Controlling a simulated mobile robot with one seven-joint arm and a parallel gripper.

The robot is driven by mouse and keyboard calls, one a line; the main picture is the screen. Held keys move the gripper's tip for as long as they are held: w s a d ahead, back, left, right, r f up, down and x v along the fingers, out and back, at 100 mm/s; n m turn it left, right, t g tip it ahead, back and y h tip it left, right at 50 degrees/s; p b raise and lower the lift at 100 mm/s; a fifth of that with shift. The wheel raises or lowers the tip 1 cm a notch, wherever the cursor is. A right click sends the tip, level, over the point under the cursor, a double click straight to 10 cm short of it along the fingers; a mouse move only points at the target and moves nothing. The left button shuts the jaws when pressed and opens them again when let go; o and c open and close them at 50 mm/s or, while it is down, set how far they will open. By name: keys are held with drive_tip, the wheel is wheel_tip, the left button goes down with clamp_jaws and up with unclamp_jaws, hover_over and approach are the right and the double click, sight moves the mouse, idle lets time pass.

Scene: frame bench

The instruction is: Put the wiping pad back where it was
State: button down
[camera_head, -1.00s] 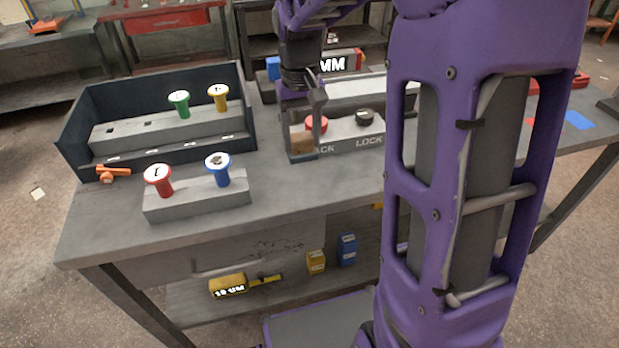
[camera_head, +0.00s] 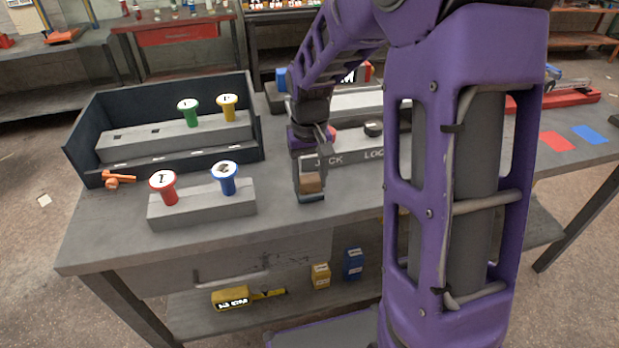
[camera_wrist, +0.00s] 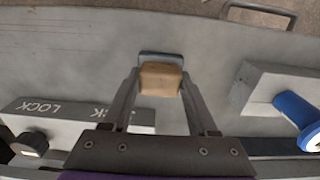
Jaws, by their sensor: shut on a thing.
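The wiping pad is a tan block (camera_head: 310,183) on a thin grey-blue base. My gripper (camera_head: 311,180) is shut on it, one finger on each side, in front of the grey block labelled LOCK. The wrist view shows the pad (camera_wrist: 160,78) between the fingertips of my gripper (camera_wrist: 161,86), over bare bench top. The pad is near the bench surface, but I cannot tell whether it touches it. I see no marked place for the pad.
The grey LOCK block (camera_head: 352,152) has a black knob (camera_head: 373,130) and a red one partly hidden by my wrist. A grey holder (camera_head: 200,209) with a red and a blue knob stands left. The dark tray (camera_head: 82,160) is behind it, with an orange clamp (camera_head: 118,180) beside it.

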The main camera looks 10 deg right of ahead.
sight(309, 178)
drive_tip(key=shift+c, duration=0.9)
unclamp_jaws()
wheel_tip(309, 178, up, 12)
drive_tip(key=p, duration=0.2)
drive_tip(key=shift+r, duration=0.1)
